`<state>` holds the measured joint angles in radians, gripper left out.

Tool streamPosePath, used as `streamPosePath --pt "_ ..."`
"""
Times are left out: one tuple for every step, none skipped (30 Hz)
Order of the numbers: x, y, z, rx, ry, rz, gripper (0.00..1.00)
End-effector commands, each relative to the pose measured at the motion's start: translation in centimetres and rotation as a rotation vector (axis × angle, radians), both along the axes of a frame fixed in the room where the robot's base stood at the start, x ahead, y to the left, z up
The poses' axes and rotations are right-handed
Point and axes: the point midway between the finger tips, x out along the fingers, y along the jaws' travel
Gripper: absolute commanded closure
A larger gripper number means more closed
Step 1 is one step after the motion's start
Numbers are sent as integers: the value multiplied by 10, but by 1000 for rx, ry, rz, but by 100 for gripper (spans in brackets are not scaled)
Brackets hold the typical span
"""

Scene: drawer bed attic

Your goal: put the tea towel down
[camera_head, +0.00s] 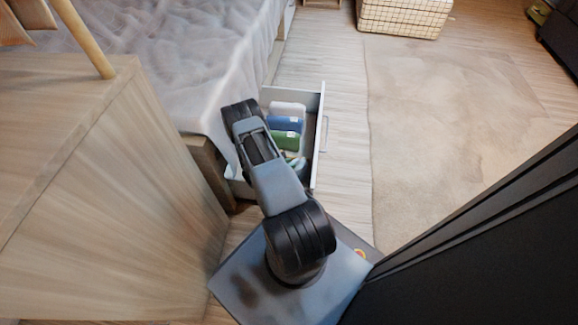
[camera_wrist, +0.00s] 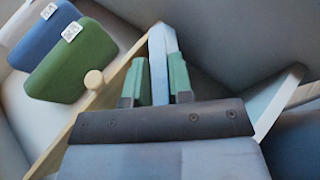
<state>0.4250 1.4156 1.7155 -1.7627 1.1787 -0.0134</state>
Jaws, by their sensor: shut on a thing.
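My gripper (camera_wrist: 159,82) shows in the wrist view with two green finger pads. It is shut on a narrow, upright light-blue piece, which looks like the tea towel (camera_wrist: 158,58). The gripper is low, inside or just over the near part of the open drawer (camera_head: 319,140). A wooden divider with a round knob (camera_wrist: 94,79) runs close to the left of the fingers. In the head view my arm hides most of the gripper and the towel. Whether the towel touches the drawer bottom cannot be told.
Beyond the divider, a green item (camera_wrist: 72,62) and a blue item (camera_wrist: 45,33) with white tags stand in the drawer, with a white item (camera_head: 287,108) behind. The bed (camera_head: 170,50) is at the left, a wooden cabinet (camera_head: 120,180) nearer. Floor right of the drawer is clear.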

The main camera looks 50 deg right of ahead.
Motion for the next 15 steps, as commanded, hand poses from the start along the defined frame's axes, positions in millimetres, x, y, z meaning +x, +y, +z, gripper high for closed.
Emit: streamPosePath --pt "1 0 1 -1 -1 1 100" --pt "1 0 1 -1 -2 0 100" --pt "1 0 1 -1 -2 0 100" --pt "1 0 1 -1 -1 1 100" --pt "1 0 1 -1 -1 1 100" --pt "1 0 1 -1 -1 1 100" --pt "1 0 0 -1 -1 1 100" --pt "1 0 0 -1 -1 1 100" --pt "0 0 -2 0 -1 1 100" --pt "1 0 -3 -1 -1 1 100" --pt "1 0 -3 0 -1 1 78" --pt "1 0 -2 0 -1 1 75" --pt "0 0 -2 0 -1 1 72" --pt "0 0 -2 0 -1 1 69" --pt "0 0 -2 0 -1 0 65"
